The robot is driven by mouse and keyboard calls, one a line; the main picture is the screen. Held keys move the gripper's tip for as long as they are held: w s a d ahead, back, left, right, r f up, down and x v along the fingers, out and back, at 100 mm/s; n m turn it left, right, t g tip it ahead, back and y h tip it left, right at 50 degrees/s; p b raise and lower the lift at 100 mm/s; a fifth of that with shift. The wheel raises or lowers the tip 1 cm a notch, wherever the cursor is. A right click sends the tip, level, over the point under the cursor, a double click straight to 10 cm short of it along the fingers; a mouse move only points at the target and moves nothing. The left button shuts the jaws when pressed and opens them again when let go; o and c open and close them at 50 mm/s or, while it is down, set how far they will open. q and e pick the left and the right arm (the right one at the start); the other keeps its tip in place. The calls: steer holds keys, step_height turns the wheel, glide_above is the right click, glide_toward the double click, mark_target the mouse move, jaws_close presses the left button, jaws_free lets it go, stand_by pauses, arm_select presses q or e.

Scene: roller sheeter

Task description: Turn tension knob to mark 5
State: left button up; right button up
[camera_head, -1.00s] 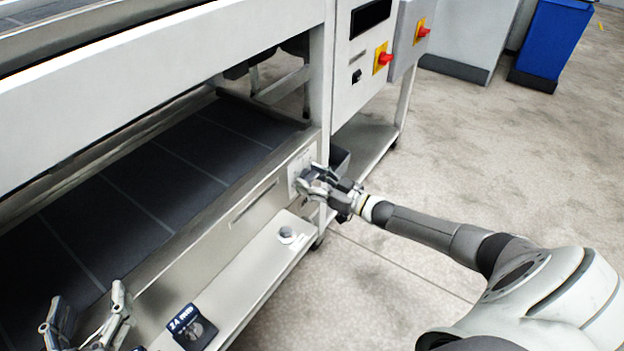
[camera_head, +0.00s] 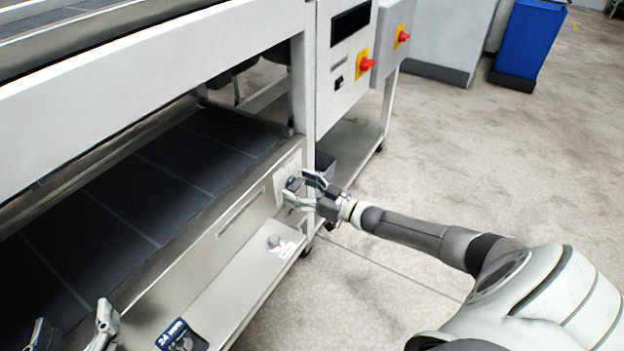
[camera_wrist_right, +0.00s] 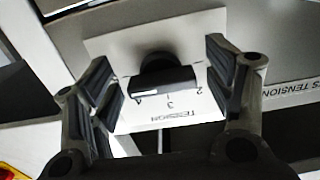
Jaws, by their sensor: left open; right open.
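The tension knob (camera_wrist_right: 163,78) is black and sits on a white scale plate (camera_wrist_right: 168,114) with marks 2, 3 and 4 readable in the right wrist view. My right gripper (camera_wrist_right: 163,85) is open, with one finger on each side of the knob and visible gaps to it. In the head view my right gripper (camera_head: 298,189) is at the plate on the machine's front panel. The knob there is mostly hidden by the fingers. The mark 5 cannot be made out. My left gripper (camera_head: 72,332) is open and empty at the bottom left, cut by the picture edge.
A grey shelf (camera_head: 235,290) below the panel holds a small round knob-like part (camera_head: 273,241) and a dark block marked 24 mm (camera_head: 180,337). A control box with a red switch (camera_head: 366,65) stands behind.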

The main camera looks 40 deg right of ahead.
steer(key=v, duration=1.1)
steer(key=shift+s, duration=0.3)
steer(key=shift+d, duration=0.15)
steer(key=shift+f, duration=0.1)
